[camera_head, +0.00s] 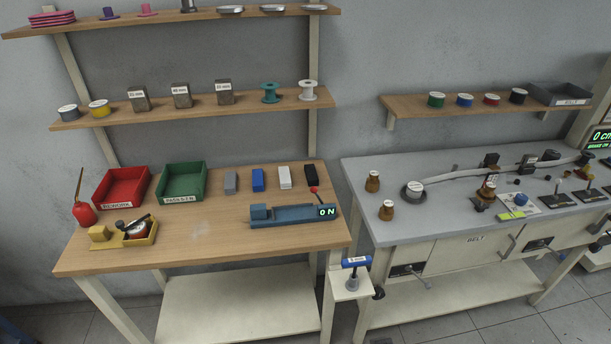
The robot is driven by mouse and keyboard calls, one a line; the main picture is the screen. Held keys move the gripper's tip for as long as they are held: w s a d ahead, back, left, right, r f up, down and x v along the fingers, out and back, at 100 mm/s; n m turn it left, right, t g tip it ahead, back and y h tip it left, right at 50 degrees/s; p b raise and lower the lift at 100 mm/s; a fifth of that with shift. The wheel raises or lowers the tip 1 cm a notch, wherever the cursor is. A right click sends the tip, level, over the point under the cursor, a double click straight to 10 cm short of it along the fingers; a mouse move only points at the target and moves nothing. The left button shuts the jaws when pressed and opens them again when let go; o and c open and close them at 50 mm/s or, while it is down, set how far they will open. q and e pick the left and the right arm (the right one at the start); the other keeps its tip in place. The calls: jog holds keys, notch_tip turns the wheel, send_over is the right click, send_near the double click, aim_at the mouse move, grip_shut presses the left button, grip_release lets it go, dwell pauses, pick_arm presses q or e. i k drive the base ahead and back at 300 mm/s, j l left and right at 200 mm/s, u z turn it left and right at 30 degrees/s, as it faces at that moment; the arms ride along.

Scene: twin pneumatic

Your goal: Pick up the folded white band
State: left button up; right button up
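A small white upright piece (285,177) stands near the back of the wooden table in the head view. It looks like the folded white band, though its folds are too small to make out. It stands in a row with a grey piece (231,183) and a blue piece (257,180) on its left and a black piece (311,174) on its right, with gaps between them. Neither of my grippers is in view.
A blue device (290,215) with a red-knobbed lever and an "ON" display stands just in front of the row. Green (182,182) and red (121,187) bins stand to the left. A shelf with spools (200,108) hangs above. The table's front middle is clear.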

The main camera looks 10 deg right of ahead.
aim_at(284, 172)
jog(key=i+l, duration=0.15)
jog(key=l, duration=0.2)
jog(key=i, duration=0.9)
